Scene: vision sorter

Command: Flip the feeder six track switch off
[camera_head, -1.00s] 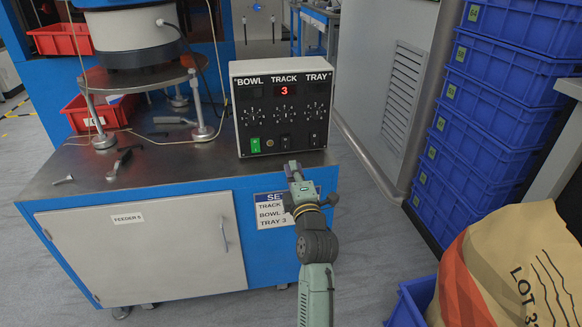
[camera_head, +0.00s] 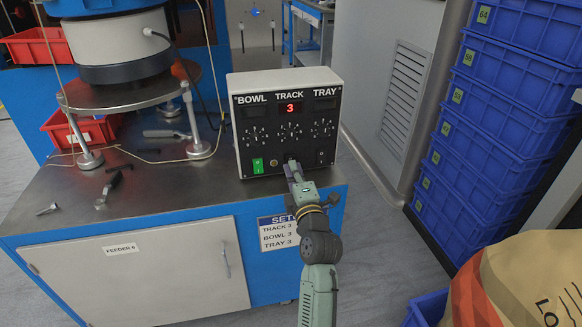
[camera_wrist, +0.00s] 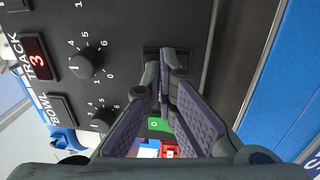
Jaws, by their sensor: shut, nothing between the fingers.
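The control box (camera_head: 250,106) stands on the steel bench top, with BOWL, TRACK and TRAY columns. The track display (camera_head: 290,108) is lit with a red 3; it also shows in the wrist view (camera_wrist: 38,60). The track knob (camera_wrist: 82,65) is beside the display there. My gripper (camera_head: 291,162) is shut and empty, with its tips at the lower part of the TRACK column. In the wrist view the fingertips (camera_wrist: 162,75) overlap a dark rectangular switch (camera_wrist: 152,52), mostly hidden. I cannot tell its position or whether the tips touch it.
The green bowl switch (camera_head: 257,166) is left of my gripper, and the dark tray switch (camera_head: 320,157) is right. Loose tools (camera_head: 112,185) lie on the bench, left. The cabinet reads FEEDER 6 (camera_head: 120,249). Blue crates (camera_head: 500,110) and a sack (camera_head: 520,280) are on the right.

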